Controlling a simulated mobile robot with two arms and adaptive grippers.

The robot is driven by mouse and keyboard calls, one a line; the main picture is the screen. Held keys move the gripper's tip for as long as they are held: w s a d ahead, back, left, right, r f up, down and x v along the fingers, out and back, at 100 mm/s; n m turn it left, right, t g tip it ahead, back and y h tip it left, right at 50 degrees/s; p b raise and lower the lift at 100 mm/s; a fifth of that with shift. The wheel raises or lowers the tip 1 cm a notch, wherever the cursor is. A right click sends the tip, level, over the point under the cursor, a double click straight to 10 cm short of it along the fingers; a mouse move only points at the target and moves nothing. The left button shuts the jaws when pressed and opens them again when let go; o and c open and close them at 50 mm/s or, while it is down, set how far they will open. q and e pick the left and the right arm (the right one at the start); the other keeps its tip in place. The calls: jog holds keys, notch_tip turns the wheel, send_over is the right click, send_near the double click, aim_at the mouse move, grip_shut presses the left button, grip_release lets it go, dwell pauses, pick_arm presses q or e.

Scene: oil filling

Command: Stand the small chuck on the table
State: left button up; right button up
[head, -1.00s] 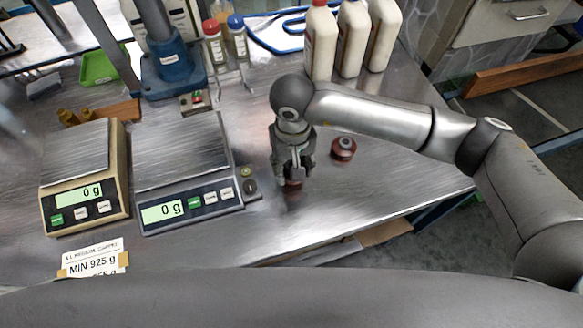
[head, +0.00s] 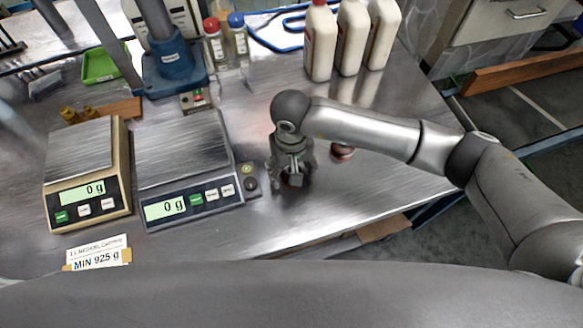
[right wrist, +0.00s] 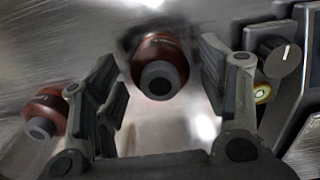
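Two similar red-brown chucks with dark grey ends are on the metal table; I cannot tell for sure which is the small one. One chuck (right wrist: 158,68) shows between and just beyond the spread fingers of my right gripper (right wrist: 170,95), its round grey end facing the wrist camera. It looks upright and apart from both fingers. In the head view my right gripper (head: 291,183) points down and mostly hides this chuck. The other chuck (head: 343,152) stands to the right, partly behind my arm; it also shows at left in the wrist view (right wrist: 45,112). My left gripper is not in view.
A scale with a black knob (head: 190,205) stands close to the left of the right gripper. Another scale (head: 88,200) is further left. White bottles (head: 350,40) stand at the back. The table's front right is clear up to its edge.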

aim_at(291, 169)
jog(key=shift+r+p, duration=0.25)
jog(key=shift+p, duration=0.1)
notch_tip(291, 169, up, 12)
jog(key=b, duration=0.3)
jog(key=shift+b, duration=0.3)
jog(key=shift+f, duration=0.2)
